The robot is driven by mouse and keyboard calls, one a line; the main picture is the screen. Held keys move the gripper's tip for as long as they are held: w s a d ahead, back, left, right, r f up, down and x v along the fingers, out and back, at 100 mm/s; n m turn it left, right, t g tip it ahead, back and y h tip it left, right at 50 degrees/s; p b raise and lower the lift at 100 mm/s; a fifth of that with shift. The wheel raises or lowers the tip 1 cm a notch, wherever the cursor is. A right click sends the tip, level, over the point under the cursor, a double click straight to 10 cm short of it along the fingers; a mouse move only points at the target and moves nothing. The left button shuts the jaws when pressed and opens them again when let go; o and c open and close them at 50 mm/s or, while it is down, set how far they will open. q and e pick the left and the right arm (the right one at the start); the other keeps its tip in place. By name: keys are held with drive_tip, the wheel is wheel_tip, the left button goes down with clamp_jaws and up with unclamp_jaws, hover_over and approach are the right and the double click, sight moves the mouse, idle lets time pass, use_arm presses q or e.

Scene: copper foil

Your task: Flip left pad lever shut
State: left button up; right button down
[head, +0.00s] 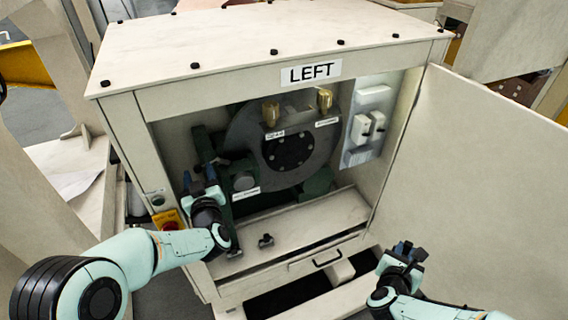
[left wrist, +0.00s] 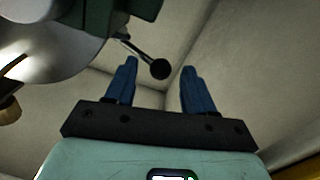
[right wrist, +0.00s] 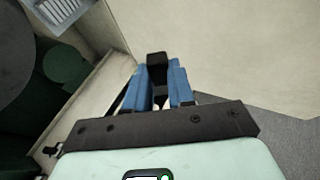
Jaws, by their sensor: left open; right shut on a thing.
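The LEFT cabinet (head: 180,108) stands open, with a machine with a large grey disc (head: 245,135) inside. My left gripper (head: 198,177) is inside the opening, at its left side, with open blue fingers. In the left wrist view a dark lever with a round black knob (left wrist: 160,69) lies ahead of the open fingers (left wrist: 155,85), its knob between their tips in the picture; I cannot tell whether they touch. The lever is not clear in the head view. My right gripper (head: 408,250) is outside, at the lower right, shut on a small black block (right wrist: 157,59).
The open cabinet door (head: 480,165) stands at the right. A small black knobbed part (head: 265,240) sits on the cabinet's front shelf (head: 310,222). A drawer with a black handle (head: 328,257) is below. A red button on yellow (head: 170,220) is beside my left arm.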

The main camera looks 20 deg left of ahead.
use_arm(q)
drive_tip(key=shift+w+a, duration=0.1)
drive_tip(key=shift+w, duration=0.05)
clamp_jaws()
drive_tip(key=shift+r, duration=0.1)
use_arm(e)
drive_tip(key=shift+s+r, duration=0.1)
use_arm(q)
drive_tip(key=shift+r, duration=0.1)
use_arm(e)
drive_tip(key=shift+a, duration=0.2)
use_arm(q)
drive_tip(key=shift+y, duration=0.3)
use_arm(e)
drive_tip(key=shift+w+a+r, duration=0.15)
drive_tip(key=shift+w+a, duration=0.1)
